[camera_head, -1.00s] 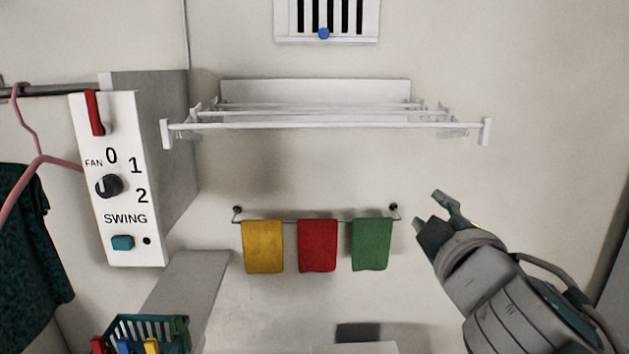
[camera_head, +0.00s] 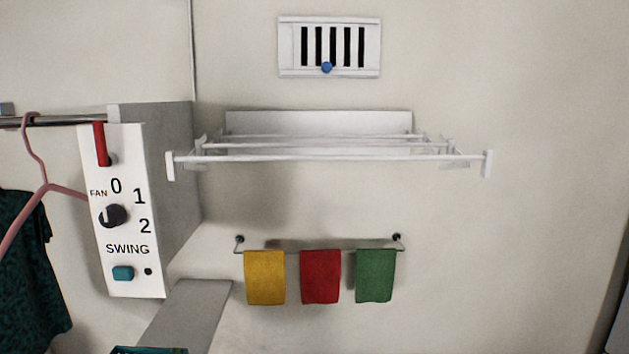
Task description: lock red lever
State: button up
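The red lever (camera_head: 101,144) is at the top of the white control panel (camera_head: 122,270) on the left. It stands upright, with its lower end at a dark pivot on the panel. Below it on the panel are a dark fan knob (camera_head: 112,216), the marks 0, 1 and 2, the word SWING and a teal button (camera_head: 123,273). My gripper is out of the picture now, so its state and its place relative to the lever cannot be seen.
A white wall rack (camera_head: 330,157) juts out in the middle. Yellow, red and green towels (camera_head: 320,277) hang on a bar below it. A vent (camera_head: 329,47) with a blue knob is above. A pink hanger (camera_head: 42,180) with a dark garment (camera_head: 27,270) hangs left of the panel.

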aim_at(105, 159)
jog(key=u, duration=1.5)
